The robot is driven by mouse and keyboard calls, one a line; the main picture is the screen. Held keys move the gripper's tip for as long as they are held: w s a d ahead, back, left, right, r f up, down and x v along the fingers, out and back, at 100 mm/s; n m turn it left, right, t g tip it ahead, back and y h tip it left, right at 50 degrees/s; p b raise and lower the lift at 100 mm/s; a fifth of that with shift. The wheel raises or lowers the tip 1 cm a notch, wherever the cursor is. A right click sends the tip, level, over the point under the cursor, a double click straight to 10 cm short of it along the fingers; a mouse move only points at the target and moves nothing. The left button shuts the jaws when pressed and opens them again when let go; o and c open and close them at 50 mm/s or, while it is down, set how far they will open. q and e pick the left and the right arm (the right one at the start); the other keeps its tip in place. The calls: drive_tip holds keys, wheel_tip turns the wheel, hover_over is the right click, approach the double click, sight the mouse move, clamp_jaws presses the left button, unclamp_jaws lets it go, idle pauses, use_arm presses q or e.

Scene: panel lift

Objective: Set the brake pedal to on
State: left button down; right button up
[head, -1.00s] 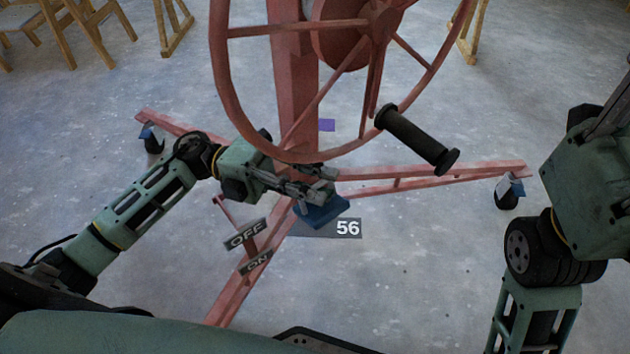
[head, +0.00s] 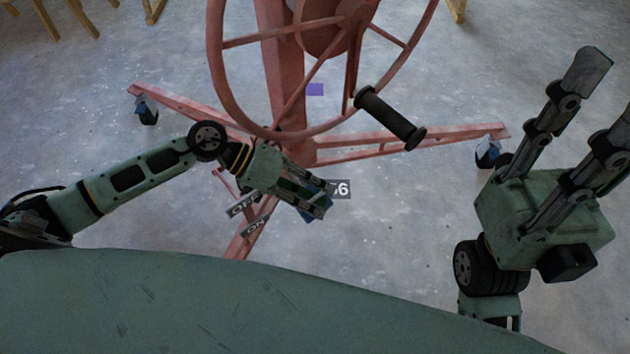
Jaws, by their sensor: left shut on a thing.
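The brake pedal (head: 318,187) is a small blue plate low on the red panel lift, largely covered by my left gripper. My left gripper (head: 316,205) comes in from the left and is shut on the blue pedal. I cannot tell the pedal's exact tilt. My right gripper (head: 604,104) is raised at the right, its fingers apart and empty, away from the lift.
The lift's large red wheel (head: 216,75) with a black handle (head: 390,118) stands above the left gripper. Red legs (head: 395,143) with casters (head: 488,152) spread over the grey floor. Wooden furniture (head: 88,18) is at the back. Floor between the lift and my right arm is clear.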

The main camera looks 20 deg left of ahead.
use_arm(q)
drive_tip(key=shift+a+f, duration=0.1)
drive_tip(key=shift+f, duration=0.8)
drive_tip(key=c, duration=2.2)
unclamp_jaws()
drive_tip(key=shift+f, duration=0.1)
drive_tip(key=v, duration=1.2)
